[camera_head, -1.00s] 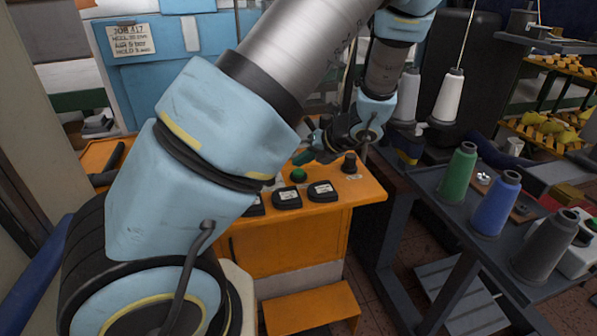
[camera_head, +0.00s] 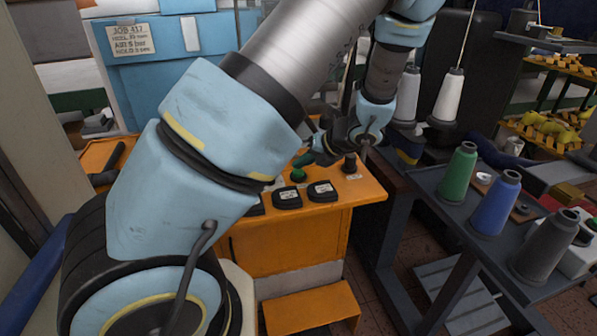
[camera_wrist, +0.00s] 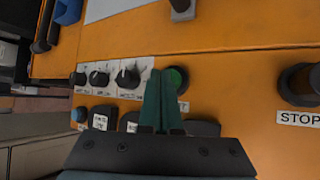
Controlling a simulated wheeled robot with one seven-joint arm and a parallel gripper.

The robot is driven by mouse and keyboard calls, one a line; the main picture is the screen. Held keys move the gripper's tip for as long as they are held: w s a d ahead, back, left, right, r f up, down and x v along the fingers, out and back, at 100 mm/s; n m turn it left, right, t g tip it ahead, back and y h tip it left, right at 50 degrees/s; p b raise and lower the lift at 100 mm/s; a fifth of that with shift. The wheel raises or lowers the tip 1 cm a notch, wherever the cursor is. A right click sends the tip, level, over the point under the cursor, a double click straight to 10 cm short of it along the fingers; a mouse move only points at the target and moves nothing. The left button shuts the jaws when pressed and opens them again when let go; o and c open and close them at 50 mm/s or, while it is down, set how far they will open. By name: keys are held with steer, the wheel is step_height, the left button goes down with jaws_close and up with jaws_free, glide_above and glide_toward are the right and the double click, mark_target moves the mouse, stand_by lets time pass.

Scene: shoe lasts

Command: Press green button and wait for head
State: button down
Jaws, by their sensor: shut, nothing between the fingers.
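The green button (camera_head: 298,175) sits on top of the orange machine panel (camera_head: 352,188) in the head view. In the wrist view the green button (camera_wrist: 177,79) shows beside the tip of my gripper (camera_wrist: 161,76). My gripper's green fingers are together and empty, and they partly cover the button's left side. In the head view my gripper (camera_head: 303,160) is just above and behind the button. Whether the fingertips touch the button cannot be told. No head can be made out.
A black knob above a STOP label (camera_wrist: 298,118) stands right of the button. Several dark knobs (camera_wrist: 100,78) line the panel to the left. Black pedal-like boxes (camera_head: 287,197) sit at the front edge. Thread cones (camera_head: 460,172) stand on a grey table at right.

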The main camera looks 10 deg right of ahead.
mark_target(301, 173)
steer(key=shift+f, duration=0.5)
stand_by(0.7)
steer(key=shift+r, duration=0.15)
steer(key=shift+r+p, duration=0.75)
steer(key=shift+p, duration=0.05)
step_height(301, 173, up, 5)
steer(key=p, duration=0.5)
steer(key=shift+r, duration=0.15)
stand_by(0.5)
